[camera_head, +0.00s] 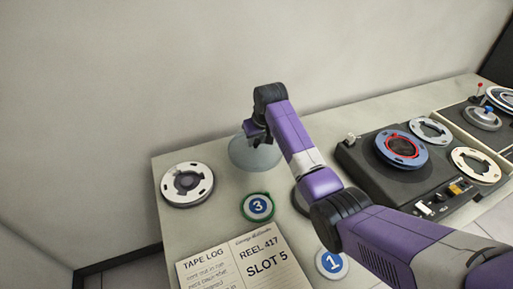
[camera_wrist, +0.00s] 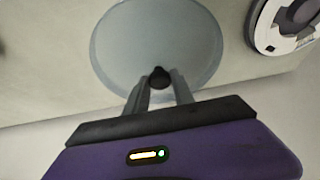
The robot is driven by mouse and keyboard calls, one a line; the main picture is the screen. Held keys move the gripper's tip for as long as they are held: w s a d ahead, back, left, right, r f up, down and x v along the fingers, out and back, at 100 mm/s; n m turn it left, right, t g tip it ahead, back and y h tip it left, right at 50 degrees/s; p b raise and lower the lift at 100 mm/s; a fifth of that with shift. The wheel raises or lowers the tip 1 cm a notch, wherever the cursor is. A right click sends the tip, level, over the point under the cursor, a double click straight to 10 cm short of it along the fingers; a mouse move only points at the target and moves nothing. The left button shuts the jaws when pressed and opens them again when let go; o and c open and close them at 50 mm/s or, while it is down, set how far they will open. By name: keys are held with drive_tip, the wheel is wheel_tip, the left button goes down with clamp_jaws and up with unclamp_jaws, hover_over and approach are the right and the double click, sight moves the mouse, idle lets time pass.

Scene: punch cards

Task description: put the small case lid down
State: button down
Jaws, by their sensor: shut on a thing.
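The small case lid (camera_wrist: 155,40) is a translucent grey-blue disc with a small dark knob. In the wrist view my gripper (camera_wrist: 160,80) is shut on that knob, with both fingertips against it. In the head view the lid (camera_head: 254,155) is under my gripper (camera_head: 257,138), at the back of the table near the wall. My gripper hides part of its top. I cannot tell whether the lid touches the table or hangs just above it.
A white-and-grey reel (camera_head: 187,184) lies left of the lid. A green-rimmed disc marked 3 (camera_head: 257,207), a tape log sheet (camera_head: 245,262) and a disc marked 1 (camera_head: 331,263) lie in front. A dark tape machine (camera_head: 425,165) stands right. The table (camera_head: 215,222) has bare room around disc 3.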

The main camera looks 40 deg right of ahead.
sight(257, 146)
drive_tip(key=shift+f, duration=1.95)
drive_tip(key=shift+f, duration=0.15)
drive_tip(key=c, duration=1.1)
unclamp_jaws()
drive_tip(key=shift+r, duration=0.3)
drive_tip(key=v, duration=1.1)
drive_tip(key=shift+s+a+r, duration=0.1)
drive_tip(key=shift+s+r, duration=0.1)
drive_tip(key=shift+r, duration=0.15)
